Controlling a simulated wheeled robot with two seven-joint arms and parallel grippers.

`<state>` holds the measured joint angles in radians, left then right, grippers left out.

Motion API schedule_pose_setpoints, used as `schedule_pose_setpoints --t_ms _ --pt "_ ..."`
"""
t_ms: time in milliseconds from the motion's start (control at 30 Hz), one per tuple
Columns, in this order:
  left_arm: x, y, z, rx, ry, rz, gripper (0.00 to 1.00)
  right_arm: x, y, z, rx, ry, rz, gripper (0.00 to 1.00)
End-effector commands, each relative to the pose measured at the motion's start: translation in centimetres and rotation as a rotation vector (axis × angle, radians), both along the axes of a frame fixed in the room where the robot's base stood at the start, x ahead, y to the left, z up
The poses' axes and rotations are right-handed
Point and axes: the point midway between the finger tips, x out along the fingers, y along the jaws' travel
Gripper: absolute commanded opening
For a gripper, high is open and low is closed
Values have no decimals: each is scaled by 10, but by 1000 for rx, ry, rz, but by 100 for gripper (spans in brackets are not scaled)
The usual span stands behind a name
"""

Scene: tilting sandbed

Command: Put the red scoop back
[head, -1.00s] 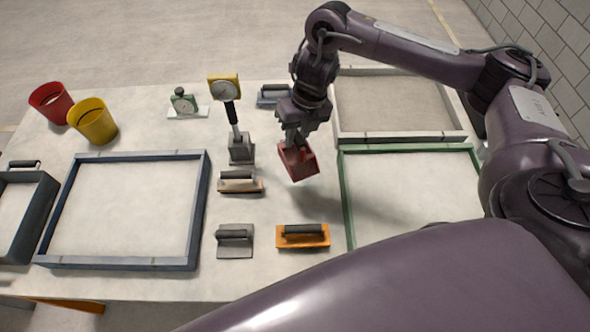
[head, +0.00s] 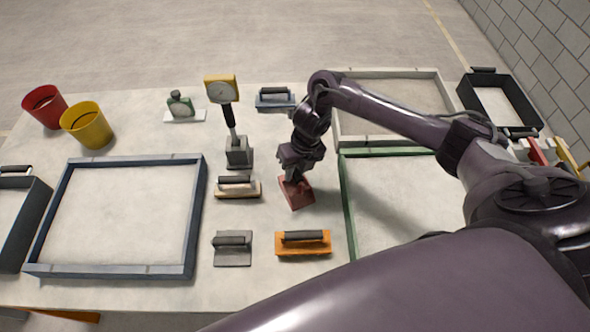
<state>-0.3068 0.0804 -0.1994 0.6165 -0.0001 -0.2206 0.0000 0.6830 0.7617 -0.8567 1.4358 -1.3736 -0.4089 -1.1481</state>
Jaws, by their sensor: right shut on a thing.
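The red scoop (head: 297,195) is in the middle of the table, between the wooden-soled float and the green-edged frame. My right gripper (head: 293,176) is shut on the scoop from above. The scoop looks low, at or just above the table top; I cannot tell whether it touches. The gripper's fingers are partly hidden by the wrist. My left gripper is not in view.
A wooden-soled float (head: 238,189) lies close left of the scoop, and an orange float (head: 303,243) in front of it. A green frame (head: 347,210) stands right, a blue frame (head: 198,215) left. A dial gauge (head: 222,90) stands behind left.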

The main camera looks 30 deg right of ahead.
Motion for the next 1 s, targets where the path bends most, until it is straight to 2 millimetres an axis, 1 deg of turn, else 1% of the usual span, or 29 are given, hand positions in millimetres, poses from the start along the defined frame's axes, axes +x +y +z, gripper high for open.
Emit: schedule_pose_setpoints --t_ms 133,233,267,400,667,767,800,867,933,1000 --pt "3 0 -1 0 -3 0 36 0 0 0 1 -1 0 0" --pt "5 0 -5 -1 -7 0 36 0 0 -4 1 -1 0 0" --pt "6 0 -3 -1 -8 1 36 0 0 -3 0 0 0 24" --pt "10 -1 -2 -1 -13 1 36 0 0 -2 0 0 0 42" --pt "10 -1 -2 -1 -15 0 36 0 0 -2 0 0 0 43" --pt "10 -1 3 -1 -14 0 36 0 0 2 1 0 0 43" --pt "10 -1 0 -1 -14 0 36 1 -1 4 1 -2 1 43" --pt "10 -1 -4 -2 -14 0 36 2 -2 11 2 -5 0 43" --pt "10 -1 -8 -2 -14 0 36 1 -6 22 -1 -6 1 43" --pt "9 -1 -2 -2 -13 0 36 2 -10 43 -3 -8 0 43"
